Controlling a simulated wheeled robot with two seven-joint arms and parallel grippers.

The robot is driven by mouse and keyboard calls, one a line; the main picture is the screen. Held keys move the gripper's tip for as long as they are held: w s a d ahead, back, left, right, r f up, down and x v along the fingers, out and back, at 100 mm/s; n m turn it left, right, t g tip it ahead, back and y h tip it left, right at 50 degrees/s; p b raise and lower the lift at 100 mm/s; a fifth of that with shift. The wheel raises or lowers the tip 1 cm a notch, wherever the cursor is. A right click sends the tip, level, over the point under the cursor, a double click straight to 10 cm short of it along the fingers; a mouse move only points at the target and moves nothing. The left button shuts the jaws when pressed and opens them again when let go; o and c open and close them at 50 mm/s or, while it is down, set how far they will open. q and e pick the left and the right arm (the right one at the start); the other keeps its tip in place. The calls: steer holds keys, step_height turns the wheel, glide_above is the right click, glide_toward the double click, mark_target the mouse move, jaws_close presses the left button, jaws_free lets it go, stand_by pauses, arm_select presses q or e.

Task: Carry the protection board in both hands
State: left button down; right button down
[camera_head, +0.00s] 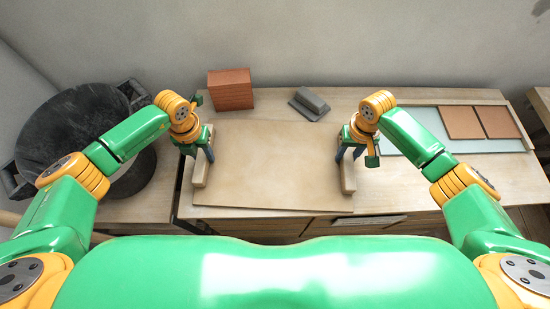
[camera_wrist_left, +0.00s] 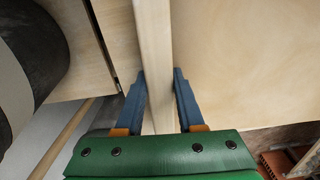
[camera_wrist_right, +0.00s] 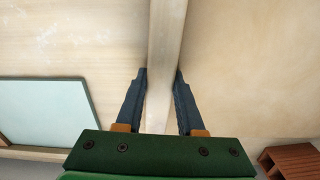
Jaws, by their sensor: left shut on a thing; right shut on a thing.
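The protection board (camera_head: 275,165) is a flat tan wooden sheet with a pale wooden bar along its left and right sides. It lies level, low over the workbench; I cannot tell if it touches the top. My left gripper (camera_head: 204,150) is shut on the left bar, with one blue finger on each side of it in the left wrist view (camera_wrist_left: 162,76). My right gripper (camera_head: 350,152) is shut on the right bar in the same way, as the right wrist view (camera_wrist_right: 161,76) shows. The board's underside is hidden.
A red brick stack (camera_head: 231,90) and a grey float (camera_head: 310,103) stand behind the board. A pale blue panel (camera_head: 483,146) with two brown tiles (camera_head: 460,123) lies to the right. A black bucket (camera_head: 72,125) stands left. The wall closes the back.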

stand_by(0.4)
